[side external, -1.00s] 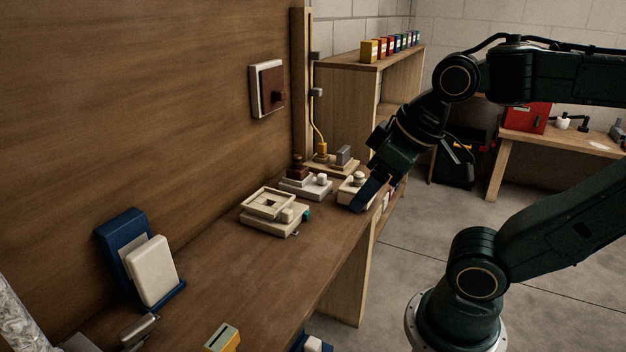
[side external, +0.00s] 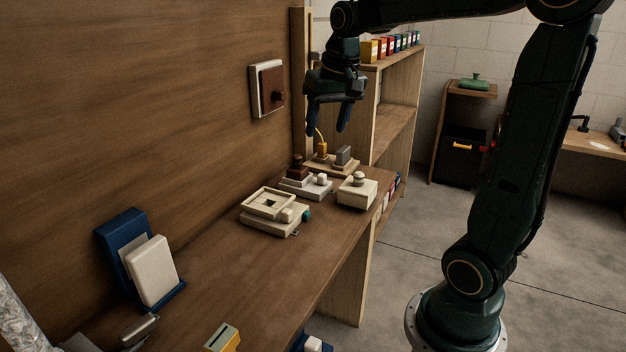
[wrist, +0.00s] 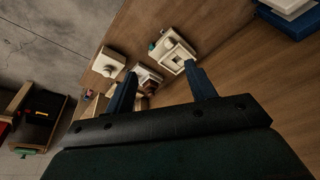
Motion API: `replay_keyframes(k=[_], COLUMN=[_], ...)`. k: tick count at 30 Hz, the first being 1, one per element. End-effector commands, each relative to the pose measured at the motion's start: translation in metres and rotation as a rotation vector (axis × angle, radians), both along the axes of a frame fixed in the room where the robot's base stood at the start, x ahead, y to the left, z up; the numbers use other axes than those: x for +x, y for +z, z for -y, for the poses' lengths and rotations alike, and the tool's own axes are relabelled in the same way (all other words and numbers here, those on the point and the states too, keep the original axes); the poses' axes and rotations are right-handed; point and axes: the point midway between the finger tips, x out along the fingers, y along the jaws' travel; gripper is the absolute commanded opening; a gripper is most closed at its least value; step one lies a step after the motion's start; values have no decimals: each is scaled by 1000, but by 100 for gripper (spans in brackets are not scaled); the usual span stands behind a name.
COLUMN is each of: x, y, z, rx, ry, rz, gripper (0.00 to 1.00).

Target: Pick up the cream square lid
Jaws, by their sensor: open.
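A cream square block with a round knob on top (side external: 357,193) sits at the right edge of the bench; its top looks like the cream square lid, but I cannot make out a seam. It also shows in the wrist view (wrist: 108,62), left of the fingers. My gripper (side external: 327,132) is open and empty, fingers pointing down, above the back of the bench and higher than the block. The wrist view shows both fingers (wrist: 161,68) apart with nothing held between them.
A cream unit with a square frame (side external: 268,203) stands left of the block. A blue stand (side external: 124,243) is at left. The front bench surface (side external: 225,275) has free room.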

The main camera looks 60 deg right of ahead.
Motion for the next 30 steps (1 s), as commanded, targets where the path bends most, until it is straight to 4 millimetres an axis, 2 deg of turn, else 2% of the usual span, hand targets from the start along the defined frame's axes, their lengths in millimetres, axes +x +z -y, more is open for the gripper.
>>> replay_keyframes(k=[1, 6, 15, 24, 30], x=[7, 26, 42, 35, 26], y=[-3, -13, -45, -90, -113], z=[14, 60, 148, 235, 270], rx=[10, 38, 94, 151, 178], ry=[-39, -159, -372, -577, -663], rz=[-14, -50, -112, -168, -190], gripper=[55, 55, 55, 55, 55])
